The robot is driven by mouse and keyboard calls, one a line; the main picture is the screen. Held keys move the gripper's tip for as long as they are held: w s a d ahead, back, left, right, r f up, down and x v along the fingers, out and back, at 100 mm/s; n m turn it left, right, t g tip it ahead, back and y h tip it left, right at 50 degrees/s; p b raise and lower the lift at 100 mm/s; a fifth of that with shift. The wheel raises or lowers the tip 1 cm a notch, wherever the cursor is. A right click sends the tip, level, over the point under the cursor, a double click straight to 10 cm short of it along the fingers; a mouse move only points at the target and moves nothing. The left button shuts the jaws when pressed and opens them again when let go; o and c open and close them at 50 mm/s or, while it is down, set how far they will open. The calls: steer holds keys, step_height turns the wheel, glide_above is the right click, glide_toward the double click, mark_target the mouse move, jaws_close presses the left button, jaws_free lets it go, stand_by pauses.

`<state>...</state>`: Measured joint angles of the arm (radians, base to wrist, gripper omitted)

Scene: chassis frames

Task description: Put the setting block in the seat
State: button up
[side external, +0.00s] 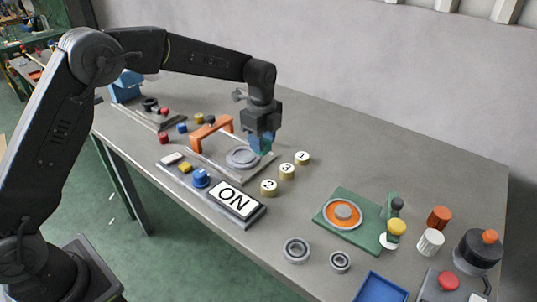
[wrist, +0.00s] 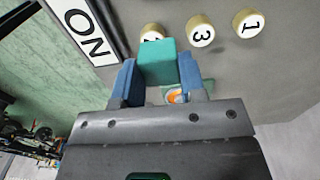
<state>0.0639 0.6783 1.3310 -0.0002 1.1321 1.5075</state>
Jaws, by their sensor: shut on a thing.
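My gripper (side external: 262,143) points down over the middle of the bench, its blue fingers shut on a teal setting block (side external: 266,149). In the wrist view the block (wrist: 157,58) sits between the two blue fingers of my gripper (wrist: 160,78). In the side view the block appears beside the right edge of a grey round disc (side external: 240,158) on a grey plate (side external: 211,165) with an orange arched handle (side external: 205,132). The block's height above the surface is hard to judge. I cannot tell which part is the seat.
Caps numbered 1 (side external: 302,158), 3 (side external: 287,171) and 2 (side external: 269,187) stand right of the gripper. A control panel with an ON sign (side external: 235,199) lies in front. A green plate with an orange ring (side external: 342,213), bearings (side external: 297,250) and a blue tray (side external: 381,289) lie to the right.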

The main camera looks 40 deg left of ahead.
steer(key=s+a+r, duration=0.1)
steer(key=s+a, duration=0.1)
steer(key=a, duration=0.8)
steer(key=s+a+r, duration=0.1)
steer(key=a+r, duration=0.1)
steer(key=a, duration=0.7)
glide_above(243, 156)
step_height(243, 156, down, 7)
steer(key=shift+f, duration=2.15)
steer(key=shift+f, duration=0.15)
steer(key=o, duration=1)
